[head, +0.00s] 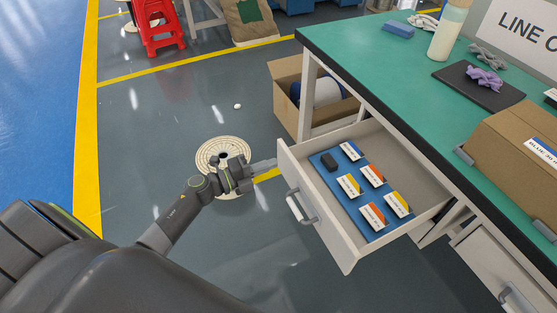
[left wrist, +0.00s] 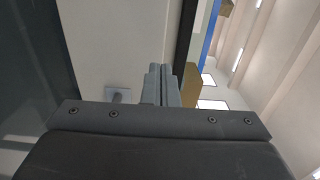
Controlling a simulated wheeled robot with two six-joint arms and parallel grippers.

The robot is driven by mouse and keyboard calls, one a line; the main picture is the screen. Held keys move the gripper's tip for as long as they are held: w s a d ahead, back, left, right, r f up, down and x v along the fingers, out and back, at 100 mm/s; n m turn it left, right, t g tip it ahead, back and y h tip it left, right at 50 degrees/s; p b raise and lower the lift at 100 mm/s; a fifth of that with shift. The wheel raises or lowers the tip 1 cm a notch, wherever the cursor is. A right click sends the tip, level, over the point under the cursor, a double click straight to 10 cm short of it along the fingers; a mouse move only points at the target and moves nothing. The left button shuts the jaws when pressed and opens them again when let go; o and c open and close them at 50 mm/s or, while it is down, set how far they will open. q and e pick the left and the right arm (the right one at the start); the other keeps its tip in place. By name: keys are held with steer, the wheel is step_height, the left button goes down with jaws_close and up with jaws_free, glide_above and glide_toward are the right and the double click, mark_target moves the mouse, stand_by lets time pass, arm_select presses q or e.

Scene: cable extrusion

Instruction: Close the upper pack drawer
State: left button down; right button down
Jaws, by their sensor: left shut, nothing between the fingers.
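The upper pack drawer (head: 337,240) hangs open from the green-topped workbench, with its grey handle (head: 301,207) on the front panel. In the left wrist view, the shut fingers (left wrist: 160,86) point at a pale panel (left wrist: 118,38), which looks like the drawer front, with a grey handle part (left wrist: 118,95) to the left. My right gripper is not in view.
A closed lower drawer (head: 488,262) sits under the bench (head: 400,92) at the right. An open cardboard box (head: 288,112) stands on the floor behind the drawer. A cable coil (head: 209,151) lies on the floor behind my left gripper. Floor in front of the drawer is clear.

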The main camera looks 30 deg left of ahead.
mark_target(288, 158)
arm_select(q)
steer(key=x, duration=0.3)
steer(key=shift+w+d, duration=0.1)
steer(key=shift+d, duration=0.05)
steer(key=shift+w, duration=0.1)
